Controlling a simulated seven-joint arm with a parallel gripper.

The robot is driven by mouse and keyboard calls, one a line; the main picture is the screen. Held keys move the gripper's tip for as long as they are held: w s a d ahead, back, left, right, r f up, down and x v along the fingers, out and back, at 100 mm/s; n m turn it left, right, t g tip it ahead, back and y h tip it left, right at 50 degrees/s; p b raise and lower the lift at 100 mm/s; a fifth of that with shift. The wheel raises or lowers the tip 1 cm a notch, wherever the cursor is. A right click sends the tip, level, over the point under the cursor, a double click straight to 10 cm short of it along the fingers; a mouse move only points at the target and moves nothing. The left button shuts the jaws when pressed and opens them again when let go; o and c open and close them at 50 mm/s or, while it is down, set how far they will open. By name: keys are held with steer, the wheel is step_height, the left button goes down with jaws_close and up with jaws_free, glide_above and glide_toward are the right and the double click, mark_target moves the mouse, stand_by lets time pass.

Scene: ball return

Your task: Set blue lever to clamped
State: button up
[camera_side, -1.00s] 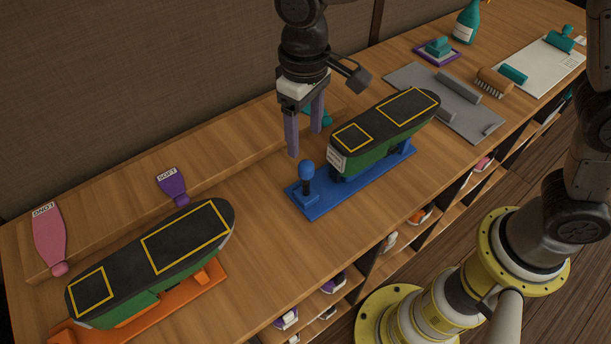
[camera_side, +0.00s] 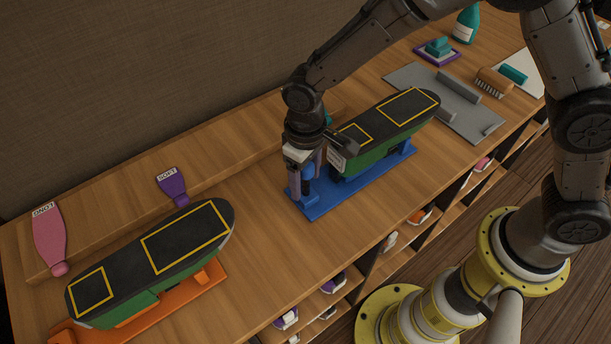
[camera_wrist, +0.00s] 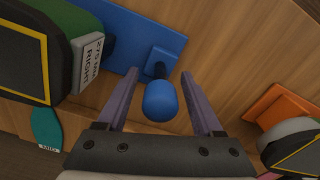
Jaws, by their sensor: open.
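The blue lever (camera_wrist: 162,100) has a round blue knob on a short dark stem, rising from a block on the blue base (camera_side: 330,204). In the wrist view the knob lies between the two fingers of my gripper (camera_wrist: 160,85), with a gap visible on both sides. My gripper (camera_side: 305,185) is open and points down around the lever in the side view, where it and the wrist hide most of the knob. A green and black shoe sole (camera_side: 395,118) is mounted on the blue base, with a label at its near end.
A second sole (camera_side: 150,260) sits on an orange base (camera_side: 212,283) at lower left. Pink (camera_side: 48,240) and purple (camera_side: 172,185) tools rest on the raised back ledge. A grey plate (camera_side: 470,115) and brushes lie at the right. Bare wood separates the two bases.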

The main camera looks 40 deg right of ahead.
jaws_close()
stand_by(0.3)
stand_by(1.1)
